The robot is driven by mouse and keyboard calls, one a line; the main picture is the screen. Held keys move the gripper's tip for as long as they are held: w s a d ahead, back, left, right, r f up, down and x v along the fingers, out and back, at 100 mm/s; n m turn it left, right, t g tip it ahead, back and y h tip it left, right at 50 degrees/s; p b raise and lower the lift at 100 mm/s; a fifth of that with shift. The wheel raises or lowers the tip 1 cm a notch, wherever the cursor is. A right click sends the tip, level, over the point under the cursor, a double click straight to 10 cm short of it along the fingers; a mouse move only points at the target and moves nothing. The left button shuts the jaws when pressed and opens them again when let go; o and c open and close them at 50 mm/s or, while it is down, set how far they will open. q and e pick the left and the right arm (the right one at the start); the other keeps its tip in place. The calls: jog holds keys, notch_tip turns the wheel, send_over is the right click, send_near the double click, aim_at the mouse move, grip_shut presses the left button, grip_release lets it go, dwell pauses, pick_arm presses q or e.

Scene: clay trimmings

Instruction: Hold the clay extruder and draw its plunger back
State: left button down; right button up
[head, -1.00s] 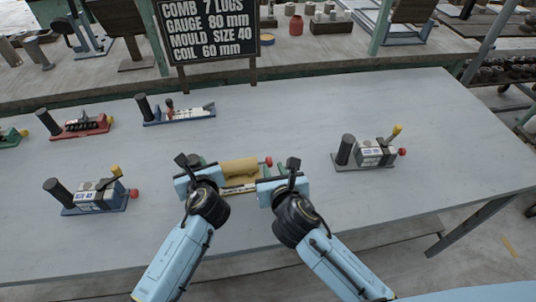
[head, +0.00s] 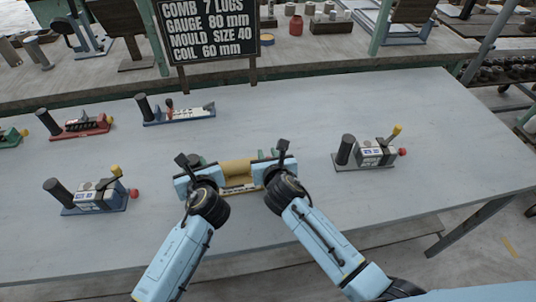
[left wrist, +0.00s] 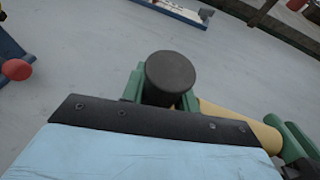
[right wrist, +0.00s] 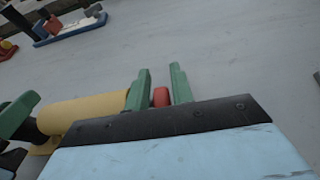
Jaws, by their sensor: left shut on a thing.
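The clay extruder (head: 238,173) lies at the middle of the table, with a yellow barrel and a pale labelled base. Its black upright handle (left wrist: 169,72) stands between the green fingers of my left gripper (head: 198,161), which is shut on it. My right gripper (head: 268,156) is at the extruder's right end. In the right wrist view its green fingers (right wrist: 160,82) are apart, one on either side of the red plunger knob (right wrist: 161,97), with what look like narrow gaps. The knob is hidden in the head view.
Similar tools stand on the grey table (head: 290,105): one at right (head: 370,153), one at left (head: 96,198), a red one (head: 82,128) and a blue-based one (head: 180,114) behind. A black sign (head: 209,32) stands at the back. The table's front is clear.

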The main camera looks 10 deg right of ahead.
pick_arm(q)
jog(key=shift+s+f, duration=0.2)
jog(key=shift+f, duration=0.2)
pick_arm(e)
grip_shut()
jog(key=shift+d, duration=1.7)
pick_arm(q)
jog(key=shift+a, duration=0.1)
pick_arm(e)
jog(key=shift+d, duration=0.1)
jog(key=shift+o, duration=0.3)
grip_release()
pick_arm(q)
jog(key=shift+r, duration=0.1)
pick_arm(e)
jog(key=v, duration=1.2)
